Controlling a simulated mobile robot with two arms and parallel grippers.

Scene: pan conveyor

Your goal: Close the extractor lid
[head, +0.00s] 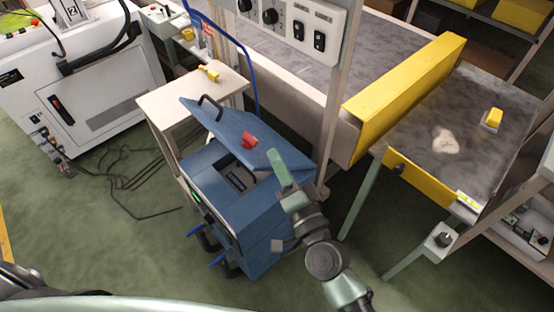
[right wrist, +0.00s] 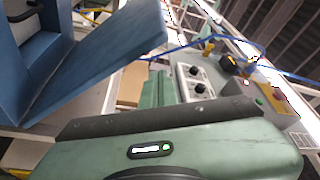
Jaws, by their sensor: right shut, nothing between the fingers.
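The extractor is a blue box (head: 258,222) standing on the floor in the middle of the head view. Its blue lid (head: 222,128) is raised and tilted, with a dark handle near its upper left end and a red piece on it. The opening under the lid shows a dark inside. My right gripper (head: 279,167) is shut and empty at the lid's right end; I cannot tell whether it touches. In the right wrist view, the lid (right wrist: 112,48) slants across the upper left, beside the green gripper body. My left gripper is not in view.
A small beige table (head: 190,98) with a yellow item stands behind the extractor. A post and the conveyor with a yellow side guard (head: 405,92) stand to the right. A white machine (head: 85,95) is at the left. Dark cables lie on the green floor between.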

